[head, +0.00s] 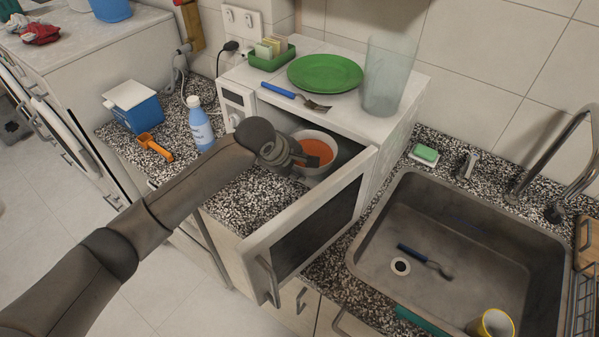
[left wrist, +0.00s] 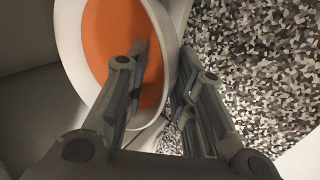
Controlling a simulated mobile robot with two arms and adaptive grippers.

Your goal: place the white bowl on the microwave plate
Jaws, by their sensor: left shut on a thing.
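The white bowl (head: 317,170) has an orange inside and is at the mouth of the open microwave (head: 345,128). My left gripper (head: 300,158) reaches in from the left and is shut on the bowl's near rim. In the left wrist view the bowl (left wrist: 160,45) shows with its wall between the fingers of the gripper (left wrist: 160,90), one finger inside and one outside. The microwave plate cannot be made out in either view. My right gripper is not in view.
The microwave door (head: 315,215) stands open toward the sink (head: 450,215). A green plate (head: 325,73), a fork (head: 295,96) and a clear glass (head: 386,75) are on top of the microwave.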

